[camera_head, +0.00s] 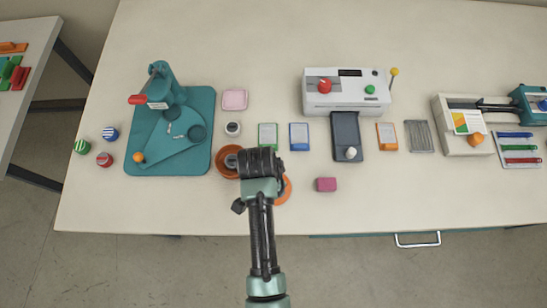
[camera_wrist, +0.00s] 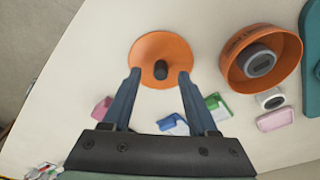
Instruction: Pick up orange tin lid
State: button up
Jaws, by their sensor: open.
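The orange tin lid (camera_wrist: 150,46) is a flat round disc with a dark knob (camera_wrist: 161,70) in its middle. In the wrist view it lies on the pale table, with the knob between my fingertips in the picture. My gripper (camera_wrist: 160,73) is open, one finger to each side of the knob; I cannot tell how far above the lid the tips are. In the head view my arm covers most of the lid (camera_head: 284,192), and only its right part shows beside my gripper (camera_head: 262,160). The fingers are hidden there.
The orange tin (camera_wrist: 234,76) stands close beside the lid with a round grey-topped item inside. Colored card packs (camera_head: 299,137) and a white laminator (camera_head: 346,96) stand farther back. The table front right is clear.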

notch_tip(320, 180, down, 2)
jog(key=shift+w+d, duration=0.1)
jog(key=shift+w, duration=0.05)
grip_shut()
dwell(0.3)
